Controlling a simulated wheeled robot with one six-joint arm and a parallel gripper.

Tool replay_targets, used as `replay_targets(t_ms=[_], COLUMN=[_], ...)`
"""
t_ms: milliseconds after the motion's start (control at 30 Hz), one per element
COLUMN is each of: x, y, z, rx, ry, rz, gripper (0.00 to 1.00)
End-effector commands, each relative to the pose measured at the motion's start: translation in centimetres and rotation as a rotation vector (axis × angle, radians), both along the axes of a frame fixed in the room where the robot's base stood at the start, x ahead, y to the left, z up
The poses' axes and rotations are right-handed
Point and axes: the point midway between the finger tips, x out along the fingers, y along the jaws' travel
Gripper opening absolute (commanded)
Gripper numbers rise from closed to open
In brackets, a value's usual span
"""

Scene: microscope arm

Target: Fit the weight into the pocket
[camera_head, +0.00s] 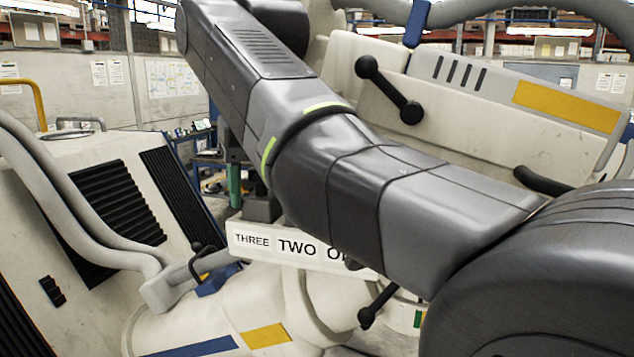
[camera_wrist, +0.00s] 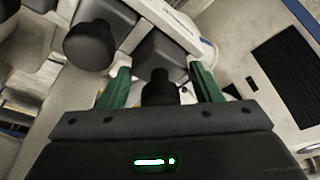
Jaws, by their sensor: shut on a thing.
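In the wrist view my gripper (camera_wrist: 160,78) has its two green fingers on either side of a dark knob. It is shut on the weight (camera_wrist: 160,55), a dark grey block bearing that knob. In the head view one green finger (camera_head: 234,186) shows beside a dark block (camera_head: 262,208) at the back of a pale rack (camera_head: 290,255) labelled THREE and TWO, with a third label partly covered by my arm. I cannot tell whether this block is the held weight. The pocket is not clearly visible.
A second dark block with a round knob (camera_wrist: 90,45) is close to the held weight on the left in the wrist view. A white machine with black vents (camera_head: 110,205) stands left. Black ball-ended levers (camera_head: 390,90) stick out behind my arm.

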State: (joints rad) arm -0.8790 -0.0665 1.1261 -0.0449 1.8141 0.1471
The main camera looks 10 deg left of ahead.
Motion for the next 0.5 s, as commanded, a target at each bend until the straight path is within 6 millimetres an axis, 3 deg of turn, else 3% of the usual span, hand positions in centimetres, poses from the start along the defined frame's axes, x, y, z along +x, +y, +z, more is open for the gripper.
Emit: replay_targets(t_ms=[500], x=[-0.01], y=[-0.03], z=[-1.03], rx=[0.002], ry=[-0.002], rz=[0.0], gripper=[0.0])
